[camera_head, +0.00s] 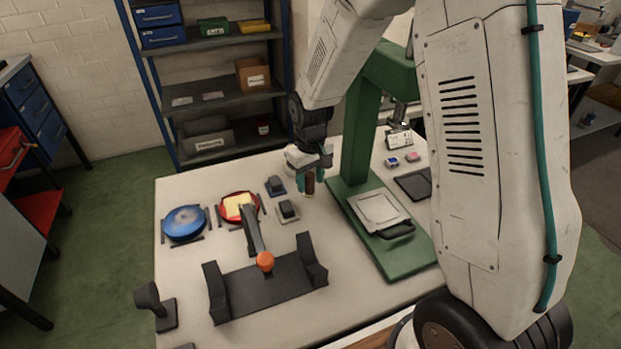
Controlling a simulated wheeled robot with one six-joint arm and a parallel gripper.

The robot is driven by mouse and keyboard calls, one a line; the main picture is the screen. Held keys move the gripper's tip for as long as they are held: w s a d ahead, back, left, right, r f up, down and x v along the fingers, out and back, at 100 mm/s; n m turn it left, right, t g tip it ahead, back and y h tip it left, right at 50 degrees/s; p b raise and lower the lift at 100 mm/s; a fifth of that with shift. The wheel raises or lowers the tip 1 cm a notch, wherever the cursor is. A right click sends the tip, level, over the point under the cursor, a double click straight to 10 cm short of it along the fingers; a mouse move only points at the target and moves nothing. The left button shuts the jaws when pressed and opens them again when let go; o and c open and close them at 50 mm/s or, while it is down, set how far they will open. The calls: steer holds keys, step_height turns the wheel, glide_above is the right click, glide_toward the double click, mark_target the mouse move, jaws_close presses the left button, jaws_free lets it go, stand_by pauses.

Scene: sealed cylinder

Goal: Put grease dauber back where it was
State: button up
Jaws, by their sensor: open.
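My gripper (309,180) is over the far part of the table, left of the green press, pointing down with teal fingertips. It is open. A small brown upright piece (310,187) shows between or just behind the fingertips; it may be the grease dauber, but I cannot tell for sure. Whether the fingers touch it is also unclear. Its lower end is close to the white tabletop (200,270).
The green press (357,140) stands close to the right of my gripper. Small dark blocks (288,210), a red dish (238,207) and a blue dish (184,222) lie left. A black cradle (270,287) with an orange knob (265,262) is in front.

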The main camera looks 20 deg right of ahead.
mark_target(310, 175)
step_height(310, 175, up, 11)
steer(key=shift+r, duration=0.1)
steer(key=s+d+r+m, duration=0.1)
steer(key=s+d+r, duration=0.1)
steer(key=s+r, duration=1)
steer(key=s+d+m+t, duration=0.1)
steer(key=s+m, duration=0.1)
steer(key=s, duration=1.5)
steer(key=shift+s+r, duration=0.25)
steer(key=shift+s, duration=0.1)
